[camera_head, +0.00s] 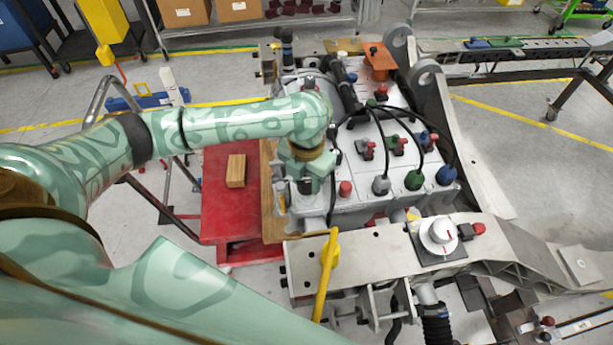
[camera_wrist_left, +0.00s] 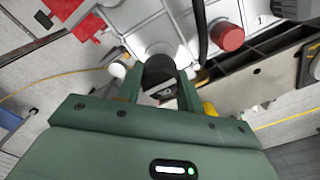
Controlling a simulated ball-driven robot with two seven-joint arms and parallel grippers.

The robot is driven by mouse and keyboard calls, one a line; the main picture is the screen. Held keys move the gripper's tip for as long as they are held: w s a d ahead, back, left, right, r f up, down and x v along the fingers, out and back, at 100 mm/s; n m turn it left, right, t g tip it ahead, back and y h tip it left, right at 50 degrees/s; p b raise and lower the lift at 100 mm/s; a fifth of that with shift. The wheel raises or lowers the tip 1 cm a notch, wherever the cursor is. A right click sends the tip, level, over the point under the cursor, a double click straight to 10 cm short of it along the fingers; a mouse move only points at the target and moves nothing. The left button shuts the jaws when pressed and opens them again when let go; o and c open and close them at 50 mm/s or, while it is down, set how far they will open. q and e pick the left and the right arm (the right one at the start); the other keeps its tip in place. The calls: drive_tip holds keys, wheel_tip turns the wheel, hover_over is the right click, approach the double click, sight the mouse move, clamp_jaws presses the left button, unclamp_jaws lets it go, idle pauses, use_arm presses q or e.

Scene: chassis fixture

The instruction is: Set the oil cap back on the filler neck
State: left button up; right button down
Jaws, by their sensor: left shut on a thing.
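My left gripper (camera_head: 306,187) reaches down over the left edge of the white-grey engine block (camera_head: 350,203). In the left wrist view its two green fingers (camera_wrist_left: 160,88) are shut on a black round cap (camera_wrist_left: 158,70), which I take to be the oil cap. The cap is between the fingertips, close over the pale block. I cannot tell whether it touches the block. The filler neck is not clearly visible; the cap and gripper cover the spot below. My right gripper is not in view.
A red cap (camera_head: 345,188) stands close to the right of my left gripper. Black cables arch over the grey, green and blue (camera_head: 446,175) plugs. A wooden block (camera_head: 236,171) lies on the red stand (camera_head: 222,205). A yellow lever (camera_head: 326,270) rises near the front beam.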

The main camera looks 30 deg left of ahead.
use_arm(q)
drive_tip(key=shift+f+b, duration=0.35)
drive_tip(key=shift+f, duration=0.6)
drive_tip(key=shift+f, duration=0.45)
drive_tip(key=o, duration=1.2)
drive_tip(key=shift+o, duration=0.2)
wheel_tip(320, 180, up, 6)
drive_tip(key=p, duration=0.7)
drive_tip(key=shift+r, duration=0.1)
